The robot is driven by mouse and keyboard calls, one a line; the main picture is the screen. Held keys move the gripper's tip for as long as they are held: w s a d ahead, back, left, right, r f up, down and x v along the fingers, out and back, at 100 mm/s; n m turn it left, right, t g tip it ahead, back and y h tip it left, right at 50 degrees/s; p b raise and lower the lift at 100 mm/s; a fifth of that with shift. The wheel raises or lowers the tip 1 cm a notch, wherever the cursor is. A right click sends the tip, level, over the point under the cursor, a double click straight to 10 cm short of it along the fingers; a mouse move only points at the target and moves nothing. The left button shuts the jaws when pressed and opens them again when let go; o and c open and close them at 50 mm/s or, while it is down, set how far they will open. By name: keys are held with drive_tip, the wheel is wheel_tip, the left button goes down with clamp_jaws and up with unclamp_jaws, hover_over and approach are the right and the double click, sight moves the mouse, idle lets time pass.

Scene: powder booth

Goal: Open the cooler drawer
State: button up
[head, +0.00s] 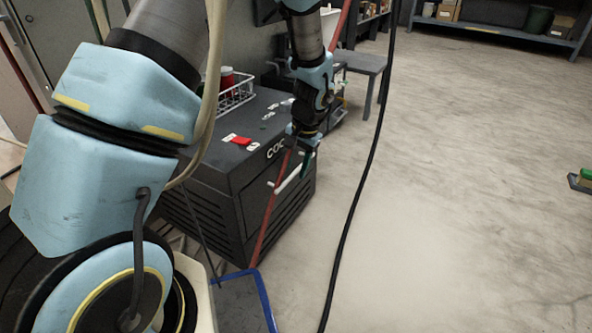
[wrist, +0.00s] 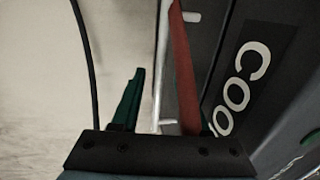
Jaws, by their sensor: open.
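The cooler (head: 222,196) is a dark grey box with louvred lower panels and lettering on its front. Its drawer front (head: 262,182) looks flush with the body, so the drawer appears shut. A pale bar handle (head: 287,184) on short posts crosses the front; it also shows in the wrist view (wrist: 157,75). My gripper (head: 303,160) is open and empty at the handle's upper end. In the wrist view, the handle lies in the gap between the dark green left finger and the right finger, which is mostly hidden. I cannot tell whether they touch it.
A red strap or hose (head: 264,226) hangs across the cooler front, close by my gripper. A black cable (head: 352,205) hangs to the right. A wire basket (head: 236,93) and red items sit on the cooler. A blue frame (head: 262,296) stands below.

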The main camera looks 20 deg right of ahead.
clamp_jaws()
idle(0.4)
idle(1.1)
